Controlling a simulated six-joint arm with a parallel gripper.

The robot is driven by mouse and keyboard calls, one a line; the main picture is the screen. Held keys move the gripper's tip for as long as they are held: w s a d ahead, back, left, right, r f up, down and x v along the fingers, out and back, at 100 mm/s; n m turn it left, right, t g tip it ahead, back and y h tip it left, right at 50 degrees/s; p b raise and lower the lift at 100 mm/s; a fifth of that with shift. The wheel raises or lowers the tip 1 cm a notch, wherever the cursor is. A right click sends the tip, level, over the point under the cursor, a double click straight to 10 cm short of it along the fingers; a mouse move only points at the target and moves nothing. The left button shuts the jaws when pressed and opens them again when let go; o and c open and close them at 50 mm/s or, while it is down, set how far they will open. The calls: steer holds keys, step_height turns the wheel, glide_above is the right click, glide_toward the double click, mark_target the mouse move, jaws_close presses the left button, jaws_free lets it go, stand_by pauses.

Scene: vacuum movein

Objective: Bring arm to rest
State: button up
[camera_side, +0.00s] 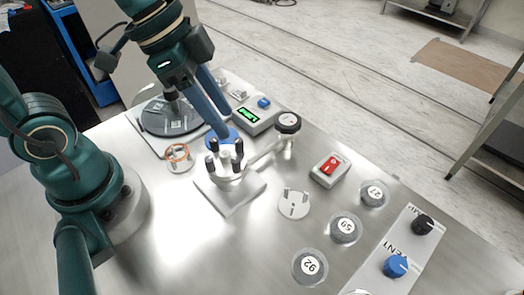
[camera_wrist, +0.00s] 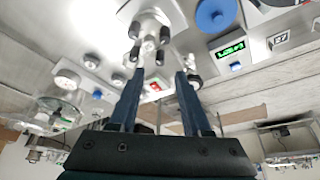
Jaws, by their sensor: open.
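My gripper (camera_side: 200,116) hangs from the upper left in the side view, its blue fingers pointing down over the bench. In the wrist view my gripper (camera_wrist: 160,75) shows two fingers spread apart with nothing between them. In the side view one fingertip appears just above the metal fixture (camera_side: 235,192) with black-capped posts. Whether it touches cannot be told. The fixture also shows in the wrist view (camera_wrist: 149,28), beyond the fingertips.
A round gauge (camera_side: 288,122) joins the fixture by a pipe. A red-switch box (camera_side: 330,169), several numbered discs (camera_side: 310,265) and a knob panel (camera_side: 408,250) lie right. A dark round plate (camera_side: 170,117) and green-display box (camera_side: 248,115) lie behind. The front-left bench is bare.

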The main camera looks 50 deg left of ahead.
steer(key=shift+r, duration=0.2)
steer(key=s+a+r+n+t+y, duration=0.2)
steer(key=s+a+n, duration=0.2)
steer(key=n, duration=0.4)
steer(key=shift+s+a+y, duration=0.35)
steer(key=shift+a+y, duration=0.05)
stand_by(0.4)
